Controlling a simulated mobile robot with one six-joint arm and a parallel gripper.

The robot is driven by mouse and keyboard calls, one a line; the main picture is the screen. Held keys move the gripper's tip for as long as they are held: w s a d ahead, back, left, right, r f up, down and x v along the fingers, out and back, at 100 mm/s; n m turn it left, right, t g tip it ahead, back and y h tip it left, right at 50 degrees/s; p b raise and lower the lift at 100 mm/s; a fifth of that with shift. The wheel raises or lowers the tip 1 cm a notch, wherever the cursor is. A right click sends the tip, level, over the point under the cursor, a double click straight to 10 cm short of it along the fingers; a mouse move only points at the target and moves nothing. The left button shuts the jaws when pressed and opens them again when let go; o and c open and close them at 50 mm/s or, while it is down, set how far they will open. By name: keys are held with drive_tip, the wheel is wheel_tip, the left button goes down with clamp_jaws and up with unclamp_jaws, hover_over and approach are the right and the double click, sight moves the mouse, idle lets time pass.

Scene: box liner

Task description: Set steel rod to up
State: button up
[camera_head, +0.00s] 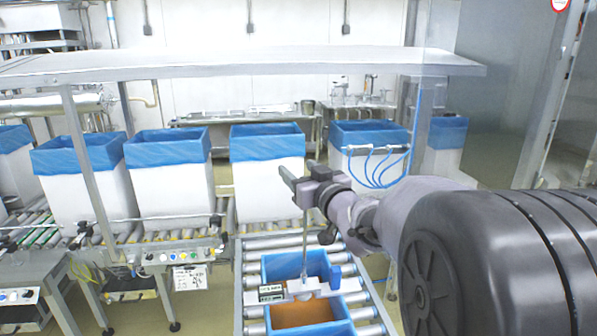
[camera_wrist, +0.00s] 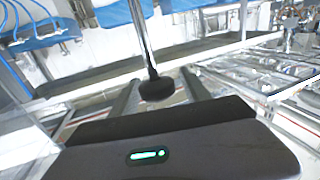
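The steel rod (camera_head: 305,245) stands close to upright in the head view. Its lower end meets a white fixture across a blue box, and its top is near my gripper (camera_head: 291,182). In the wrist view the shiny rod (camera_wrist: 142,38) ends in a black knob (camera_wrist: 156,86). The knob appears between the two grey fingers of my gripper (camera_wrist: 158,94), with a visible gap on each side. The fingers look open. I cannot tell how deep the knob sits between them.
The white fixture (camera_head: 306,289) with a small display lies across the blue box (camera_head: 281,268) on a roller conveyor (camera_head: 262,243). Several white bins with blue liners (camera_head: 267,170) stand behind. A frame with a long top panel (camera_head: 230,63) spans above the bins.

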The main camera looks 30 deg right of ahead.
drive_tip(key=s+p, duration=0.2)
drive_tip(key=s, duration=1.5)
drive_tip(key=shift+s+a, duration=0.15)
drive_tip(key=shift+s, duration=0.05)
drive_tip(key=s+a+f+m+g+h+b, duration=0.2)
drive_tip(key=a+f+m+g, duration=0.1)
drive_tip(key=f, duration=0.2)
drive_tip(key=s+a+f+m+g+h+b, duration=0.1)
drive_tip(key=s+a+f+m+g+b, duration=0.1)
drive_tip(key=s+f+m+g, duration=0.3)
drive_tip(key=s+a+f+n+g+y, duration=0.1)
drive_tip(key=s+a+f+g+y, duration=0.1)
drive_tip(key=s+a+f, duration=0.2)
drive_tip(key=s+a+f+n+g+y+b, duration=0.1)
drive_tip(key=s+a+f+n+g+y, duration=0.1)
drive_tip(key=a, duration=0.9)
drive_tip(key=s+f+y, duration=0.1)
drive_tip(key=s+f, duration=0.1)
drive_tip(key=s, duration=0.1)
drive_tip(key=shift+f+n, duration=0.25)
drive_tip(key=shift+n, duration=0.05)
